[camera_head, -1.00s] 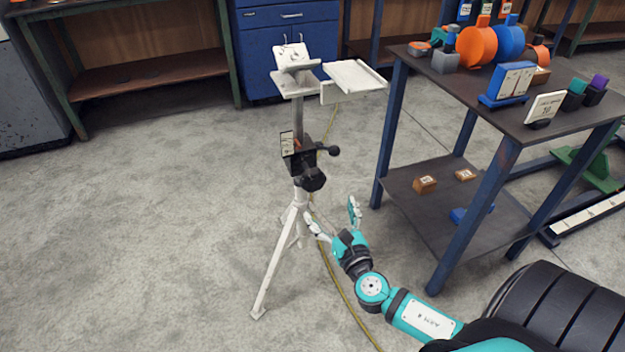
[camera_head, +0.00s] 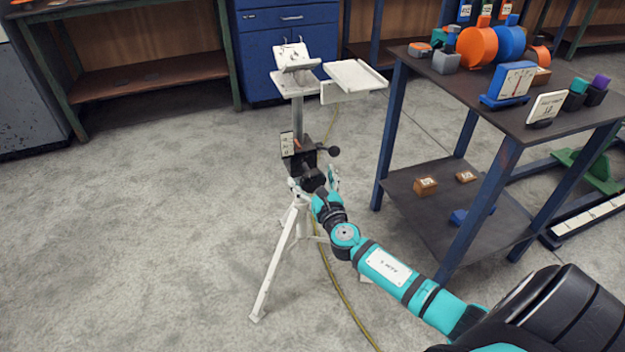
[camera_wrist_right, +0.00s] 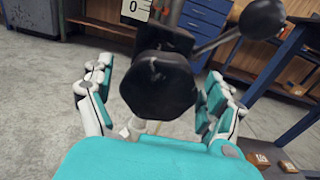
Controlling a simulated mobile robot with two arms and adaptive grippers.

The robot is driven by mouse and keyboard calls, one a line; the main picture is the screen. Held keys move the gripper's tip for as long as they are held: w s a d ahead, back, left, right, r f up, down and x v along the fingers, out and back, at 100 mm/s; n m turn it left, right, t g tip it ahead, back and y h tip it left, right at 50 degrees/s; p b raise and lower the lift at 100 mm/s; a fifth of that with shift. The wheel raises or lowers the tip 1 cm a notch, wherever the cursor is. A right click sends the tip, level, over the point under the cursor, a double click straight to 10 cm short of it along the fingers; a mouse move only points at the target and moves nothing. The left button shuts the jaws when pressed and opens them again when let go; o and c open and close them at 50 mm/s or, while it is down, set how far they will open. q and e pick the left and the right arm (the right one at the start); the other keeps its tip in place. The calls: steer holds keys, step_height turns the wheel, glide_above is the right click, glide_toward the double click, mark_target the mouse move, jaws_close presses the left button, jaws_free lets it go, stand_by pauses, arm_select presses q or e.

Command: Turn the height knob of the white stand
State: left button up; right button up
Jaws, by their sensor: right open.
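The white stand (camera_head: 296,210) is a tripod with a grey post, a flat white top and a black clamp block at mid height. The black height knob (camera_wrist_right: 158,86) is large in the right wrist view, and in the head view the knob (camera_head: 312,178) is partly behind my gripper. My right gripper (camera_head: 318,186) is open, with its fingers on either side of the knob. In the right wrist view, the gripper (camera_wrist_right: 158,100) shows gaps between both fingers and the knob. My left gripper is not in view.
A black ball-ended lever (camera_wrist_right: 262,18) sticks out to the right above the knob. A dark table (camera_head: 450,80) with blue legs stands to the right, carrying several coloured parts. A yellow cable (camera_head: 345,295) lies on the floor. The floor left of the stand is clear.

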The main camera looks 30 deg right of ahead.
steer(key=c, duration=1.2)
